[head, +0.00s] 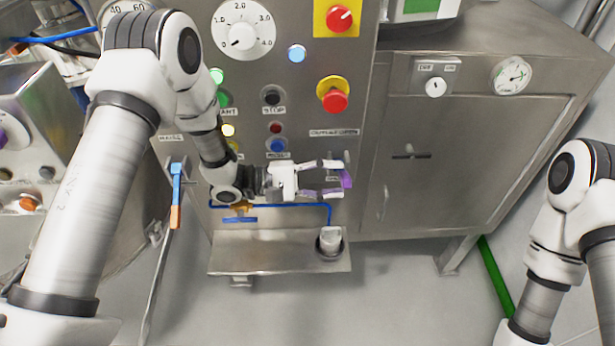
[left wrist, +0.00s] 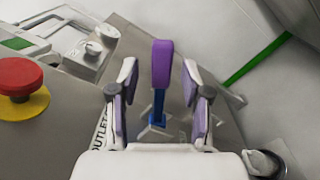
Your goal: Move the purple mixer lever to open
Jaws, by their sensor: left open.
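The purple mixer lever (head: 347,179) sticks out from the lower right of the steel control panel, close to a label. In the left wrist view the lever (left wrist: 162,64) shows as a purple grip on a blue stem. My left gripper (head: 337,178) is open, with its fingers on either side of the lever's grip. In the left wrist view the open fingers (left wrist: 159,78) show gaps to the purple grip on both sides. My right arm shows at the right edge, but its gripper is out of the picture.
A red emergency button (head: 335,101) and several lit buttons are on the panel above. A blue-and-orange lever (head: 176,190) is at the left. A steel cabinet (head: 440,150) stands to the right.

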